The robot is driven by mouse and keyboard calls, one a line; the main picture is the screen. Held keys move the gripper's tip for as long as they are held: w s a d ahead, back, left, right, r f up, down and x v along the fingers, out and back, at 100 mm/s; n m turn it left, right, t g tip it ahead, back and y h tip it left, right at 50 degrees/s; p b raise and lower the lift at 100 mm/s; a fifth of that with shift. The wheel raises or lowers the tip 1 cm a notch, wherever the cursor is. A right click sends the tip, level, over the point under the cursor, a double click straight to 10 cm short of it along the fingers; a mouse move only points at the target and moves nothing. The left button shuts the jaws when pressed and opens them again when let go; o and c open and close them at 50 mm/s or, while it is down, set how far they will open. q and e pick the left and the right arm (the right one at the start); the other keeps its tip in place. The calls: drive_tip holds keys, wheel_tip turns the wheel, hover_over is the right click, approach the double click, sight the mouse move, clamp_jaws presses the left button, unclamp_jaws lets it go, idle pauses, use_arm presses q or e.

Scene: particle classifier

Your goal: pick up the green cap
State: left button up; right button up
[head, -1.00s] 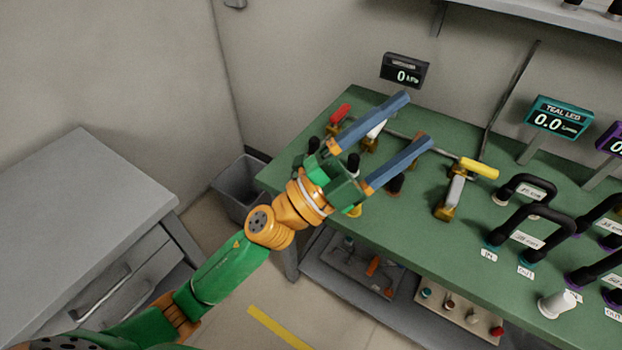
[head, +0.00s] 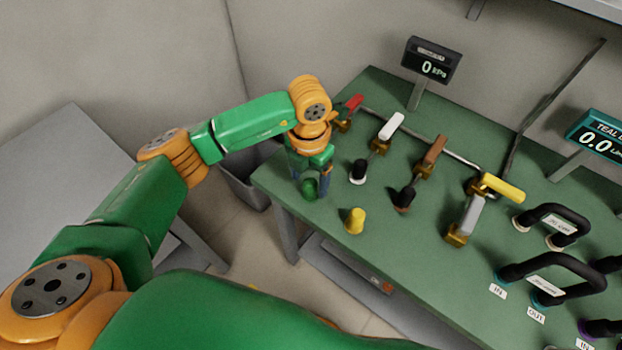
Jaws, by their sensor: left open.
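The green cap (head: 310,189) stands near the left corner of the green table (head: 330,210), in the head view. My left gripper (head: 311,178) points down over it, open, with its blue fingers to the left and right of the cap. The fingertips are small and partly hidden, so I cannot tell whether they touch the cap. My right gripper is not in view.
A yellow cap (head: 355,221) stands to the right near the front edge. Dark fittings with white (head: 358,173) and brown (head: 404,199) bases stand close by. Behind are red (head: 351,105), white (head: 391,126), brown (head: 435,150) and yellow (head: 502,188) valve handles.

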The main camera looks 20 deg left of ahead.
use_arm(q)
wheel_tip(320, 180, down, 2)
drive_tip(key=shift+w+f, duration=0.15)
drive_tip(key=shift+f, duration=0.05)
drive_tip(key=shift+w+f, duration=0.15)
drive_tip(key=shift+w, duration=0.1)
drive_tip(key=shift+s, duration=0.2)
drive_tip(key=c, duration=1)
drive_tip(key=shift+w, duration=0.1)
clamp_jaws()
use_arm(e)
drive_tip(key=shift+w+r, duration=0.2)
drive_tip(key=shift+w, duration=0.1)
use_arm(q)
drive_tip(key=shift+r+b, duration=0.35)
drive_tip(key=r, duration=0.1)
drive_tip(key=r+b, duration=0.1)
drive_tip(key=shift+d+r, duration=0.2)
drive_tip(key=shift+r, duration=0.15)
drive_tip(key=s+d+r+b, duration=0.2)
drive_tip(key=s+d+r, duration=0.6)
drive_tip(key=d, duration=0.3)
drive_tip(key=shift+r, duration=0.9)
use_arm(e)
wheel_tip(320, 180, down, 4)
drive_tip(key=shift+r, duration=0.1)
